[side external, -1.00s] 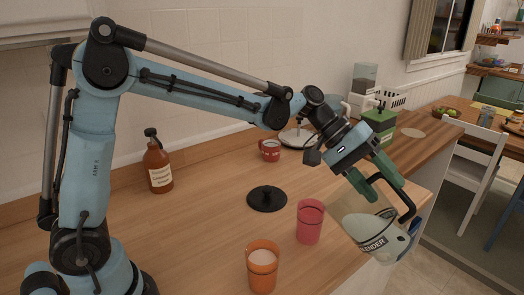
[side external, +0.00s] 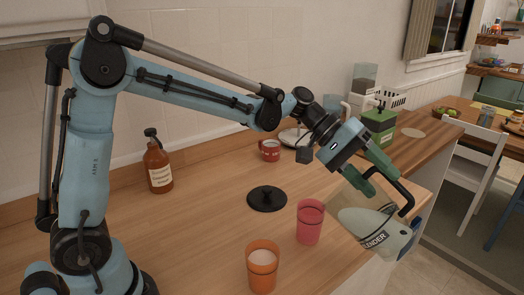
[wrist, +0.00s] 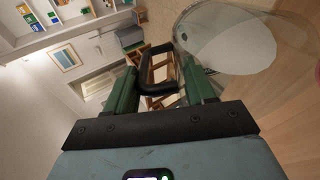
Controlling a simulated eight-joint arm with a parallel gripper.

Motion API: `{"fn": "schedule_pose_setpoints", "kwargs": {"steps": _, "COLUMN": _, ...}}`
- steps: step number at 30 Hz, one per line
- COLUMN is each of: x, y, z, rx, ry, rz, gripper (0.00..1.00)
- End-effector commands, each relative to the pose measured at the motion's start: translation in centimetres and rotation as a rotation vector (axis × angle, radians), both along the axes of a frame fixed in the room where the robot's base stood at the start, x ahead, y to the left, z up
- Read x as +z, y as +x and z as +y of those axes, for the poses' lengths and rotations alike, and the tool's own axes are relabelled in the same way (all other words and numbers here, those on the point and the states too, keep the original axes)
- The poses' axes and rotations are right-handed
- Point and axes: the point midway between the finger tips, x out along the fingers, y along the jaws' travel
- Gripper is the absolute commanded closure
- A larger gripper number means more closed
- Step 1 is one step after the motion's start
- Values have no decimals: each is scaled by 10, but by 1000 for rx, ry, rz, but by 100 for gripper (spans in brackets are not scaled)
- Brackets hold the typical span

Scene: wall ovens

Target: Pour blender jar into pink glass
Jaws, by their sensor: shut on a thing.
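The blender jar (side external: 372,228) is clear with a black handle and whitish contents, and carries the word "BLENDER". My gripper (side external: 383,178) is shut on its black handle and holds the jar tilted near the counter's front edge, to the right of the pink glass. In the wrist view the green fingers of my gripper (wrist: 162,95) flank the black handle, and the jar (wrist: 225,40) shows at the upper right. The pink glass (side external: 309,224) stands upright on the wooden counter, apart from the jar.
An orange glass (side external: 262,268) with pale contents stands in front of the pink glass. A black round lid (side external: 267,198) lies behind it.

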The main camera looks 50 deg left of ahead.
Motion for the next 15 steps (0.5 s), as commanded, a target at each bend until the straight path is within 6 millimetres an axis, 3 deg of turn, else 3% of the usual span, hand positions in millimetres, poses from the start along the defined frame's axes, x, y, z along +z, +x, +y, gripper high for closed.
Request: {"fn": "schedule_pose_setpoints", "kwargs": {"steps": 15, "x": 5, "y": -2, "z": 5, "rx": 0, "ry": -53, "rz": -13, "gripper": 100}}
